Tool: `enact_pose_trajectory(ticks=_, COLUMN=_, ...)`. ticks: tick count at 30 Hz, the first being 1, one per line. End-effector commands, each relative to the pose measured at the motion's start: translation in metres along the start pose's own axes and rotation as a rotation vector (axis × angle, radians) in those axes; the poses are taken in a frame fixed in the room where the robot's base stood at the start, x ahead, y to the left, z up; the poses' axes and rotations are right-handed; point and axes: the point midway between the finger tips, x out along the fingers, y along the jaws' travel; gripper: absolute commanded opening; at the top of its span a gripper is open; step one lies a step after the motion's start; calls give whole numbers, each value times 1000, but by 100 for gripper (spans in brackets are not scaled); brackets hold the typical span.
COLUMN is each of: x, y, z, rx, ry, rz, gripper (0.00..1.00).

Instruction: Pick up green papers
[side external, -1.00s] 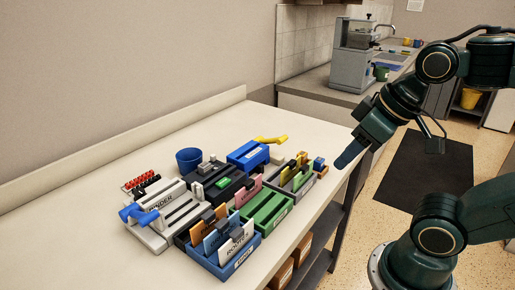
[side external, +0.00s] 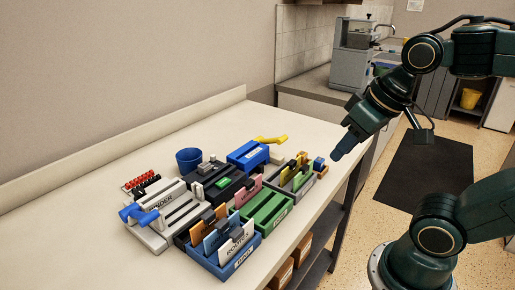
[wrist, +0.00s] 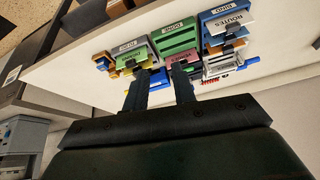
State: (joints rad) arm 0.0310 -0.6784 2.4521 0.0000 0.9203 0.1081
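Light green papers (side external: 302,180) stand upright in the grey tray at the right end of the desk organisers, beside yellow papers (side external: 287,170). In the wrist view the green papers (wrist: 131,62) show as a yellow-green sheet with a dark clip, left of the pink papers (wrist: 183,57).
A green tray (side external: 268,207), a blue tray (side external: 235,268) with several papers and a white binder rack (side external: 155,235) crowd the desk. The desk (side external: 90,200) is clear at left.

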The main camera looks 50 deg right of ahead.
Motion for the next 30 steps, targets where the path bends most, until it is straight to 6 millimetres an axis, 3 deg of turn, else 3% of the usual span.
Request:
enact_pose_trajectory(ticks=10, x=16, y=21, z=-47, rx=455, ry=-133, rz=81, gripper=26)
enact_pose_trajectory(ticks=18, x=41, y=47, z=-82, rx=843, ry=-227, rz=175, gripper=26)
enact_pose_trajectory(ticks=30, x=82, y=90, z=-114, rx=1328, ry=-322, rz=330, gripper=26)
